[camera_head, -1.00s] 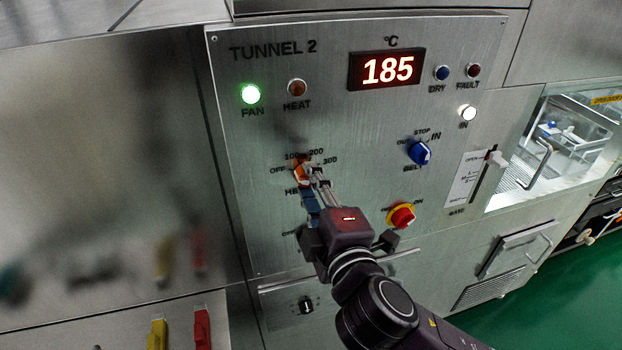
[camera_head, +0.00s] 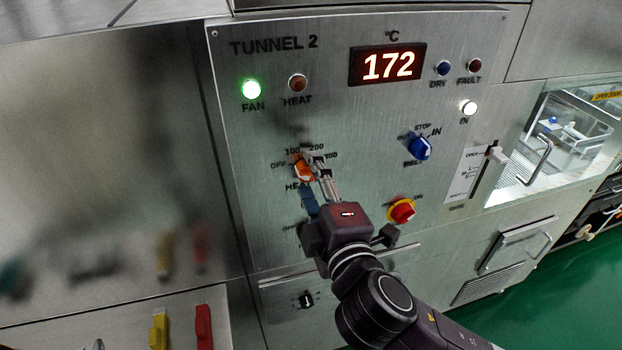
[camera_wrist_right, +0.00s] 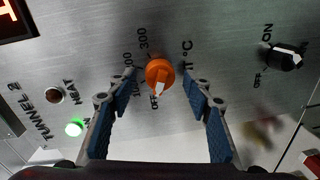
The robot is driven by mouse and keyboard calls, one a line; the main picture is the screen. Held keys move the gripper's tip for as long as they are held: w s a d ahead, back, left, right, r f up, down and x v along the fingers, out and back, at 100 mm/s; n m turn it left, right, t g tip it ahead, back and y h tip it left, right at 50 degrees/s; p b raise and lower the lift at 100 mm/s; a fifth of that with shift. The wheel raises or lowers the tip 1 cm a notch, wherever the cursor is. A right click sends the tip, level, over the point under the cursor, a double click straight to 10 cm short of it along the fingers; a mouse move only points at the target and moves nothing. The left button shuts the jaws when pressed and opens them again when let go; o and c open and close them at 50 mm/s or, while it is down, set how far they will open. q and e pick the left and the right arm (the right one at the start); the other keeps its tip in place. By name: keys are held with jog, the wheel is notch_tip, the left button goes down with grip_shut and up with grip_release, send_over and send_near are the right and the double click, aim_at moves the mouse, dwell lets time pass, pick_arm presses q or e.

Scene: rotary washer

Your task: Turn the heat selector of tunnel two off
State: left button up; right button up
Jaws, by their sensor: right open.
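The heat selector (camera_head: 301,169) is an orange knob on the steel TUNNEL 2 panel (camera_head: 350,130), below the HEAT lamp (camera_head: 298,83), which looks unlit. In the right wrist view the knob (camera_wrist_right: 159,75) shows its white mark pointing down at the OFF label (camera_wrist_right: 154,102). My right gripper (camera_head: 318,165) is at the knob's right side in the head view. In the wrist view its blue-padded fingers (camera_wrist_right: 160,95) are spread apart on both sides of the knob, with visible gaps and nothing between the pads. My left gripper is out of view.
The temperature display (camera_head: 388,65) reads 172. The FAN lamp (camera_head: 251,89) glows green. A blue belt selector (camera_head: 420,148) and a red stop button on yellow (camera_head: 402,211) are to the right. A black selector (camera_head: 306,300) is below.

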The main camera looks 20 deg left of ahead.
jog(key=v, duration=0.7)
jog(key=shift+s, duration=0.2)
jog(key=shift+d, duration=0.15)
